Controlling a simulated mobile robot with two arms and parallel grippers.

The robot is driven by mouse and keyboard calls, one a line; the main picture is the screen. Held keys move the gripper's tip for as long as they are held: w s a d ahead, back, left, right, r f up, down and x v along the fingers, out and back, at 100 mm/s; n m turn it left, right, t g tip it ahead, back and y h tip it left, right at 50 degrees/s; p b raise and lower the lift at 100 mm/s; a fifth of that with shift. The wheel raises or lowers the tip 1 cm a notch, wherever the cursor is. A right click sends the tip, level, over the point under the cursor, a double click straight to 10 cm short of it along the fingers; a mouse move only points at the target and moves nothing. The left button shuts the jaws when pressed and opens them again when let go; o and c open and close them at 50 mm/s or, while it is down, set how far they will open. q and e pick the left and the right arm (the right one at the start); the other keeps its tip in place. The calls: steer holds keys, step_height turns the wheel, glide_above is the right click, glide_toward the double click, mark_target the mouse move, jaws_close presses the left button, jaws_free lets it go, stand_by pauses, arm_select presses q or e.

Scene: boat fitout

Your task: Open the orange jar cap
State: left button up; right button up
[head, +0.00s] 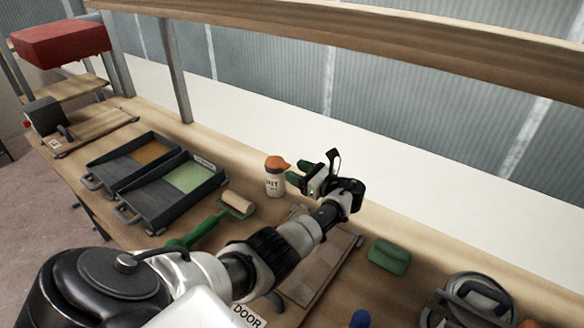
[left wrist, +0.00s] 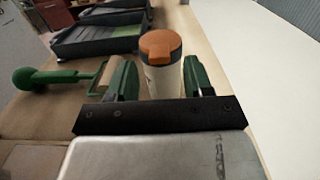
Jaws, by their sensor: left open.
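The jar (head: 274,187) is white with dark lettering and stands upright on the bench; its orange cap (head: 276,162) is on top. My left gripper (head: 299,172) is open, with green fingers, just to the right of the jar at about cap height or slightly lower. In the left wrist view the jar (left wrist: 163,78) and orange cap (left wrist: 160,44) show between the two spread fingers (left wrist: 160,80), with no clear contact. The gripper's body hides the jar's lower part there. My right gripper is in neither view.
A paint roller with a green handle (head: 195,232) lies left of the jar. Two dark trays (head: 160,205) stand further left. A wooden board (head: 318,268) lies under my left arm, and a green block (head: 389,256) is to its right. A wooden rail (head: 350,45) runs above the bench.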

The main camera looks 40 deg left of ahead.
mark_target(278, 163)
arm_select(q)
steer(key=shift+s+a, duration=0.15)
steer(key=shift+a, duration=1)
jaws_close()
